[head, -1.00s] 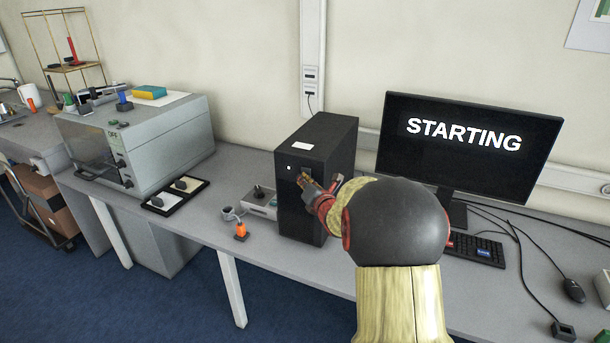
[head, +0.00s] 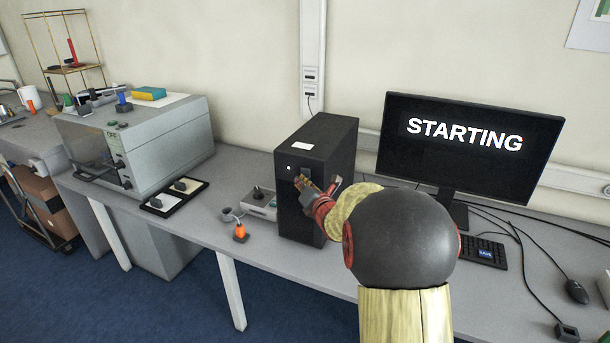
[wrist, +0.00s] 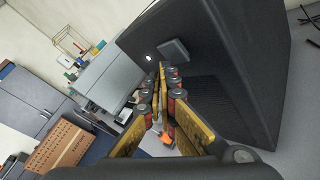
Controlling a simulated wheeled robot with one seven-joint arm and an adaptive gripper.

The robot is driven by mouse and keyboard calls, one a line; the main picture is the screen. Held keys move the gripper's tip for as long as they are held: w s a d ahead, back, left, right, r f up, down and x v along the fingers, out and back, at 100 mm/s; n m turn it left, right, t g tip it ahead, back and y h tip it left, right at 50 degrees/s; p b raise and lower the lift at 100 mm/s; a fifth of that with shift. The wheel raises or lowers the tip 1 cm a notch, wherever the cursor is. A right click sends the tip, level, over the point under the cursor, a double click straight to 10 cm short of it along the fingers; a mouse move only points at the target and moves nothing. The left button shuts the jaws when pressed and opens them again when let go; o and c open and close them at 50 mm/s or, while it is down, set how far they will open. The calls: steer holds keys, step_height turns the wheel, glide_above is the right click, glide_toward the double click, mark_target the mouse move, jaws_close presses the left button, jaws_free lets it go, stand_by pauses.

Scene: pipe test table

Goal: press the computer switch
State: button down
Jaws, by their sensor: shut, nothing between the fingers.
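The black computer tower (head: 336,145) stands upright on the bench. Its front carries a raised grey square switch (wrist: 174,49) and a small lit white light (wrist: 149,57) beside it. The switch also shows in the head view (head: 304,173). My gripper (wrist: 161,68) is shut and empty, its fingertips close to the tower front just beside and below the switch. I cannot tell if they touch it. In the head view my gripper (head: 300,184) partly covers the tower front. The monitor (head: 465,150) shows the word STARTING.
A grey box device (head: 254,203) and an orange-topped item (head: 240,231) stand left of the tower. The keyboard (head: 483,252), mouse (head: 576,291) and loose cables lie to the right. A large grey machine (head: 160,140) stands at left. The bench front edge is near my arm.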

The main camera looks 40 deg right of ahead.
steer(key=shift+s+a+b, duration=0.3)
steer(key=shift+a+b, duration=0.25)
steer(key=shift+a, duration=0.2)
steer(key=shift+s+a+b, duration=0.35)
steer(key=shift+a+b, duration=0.2)
steer(key=shift+a, duration=0.25)
steer(key=shift+s+a+b, duration=0.3)
steer(key=shift+a+b, duration=0.25)
steer(key=shift+a, duration=0.2)
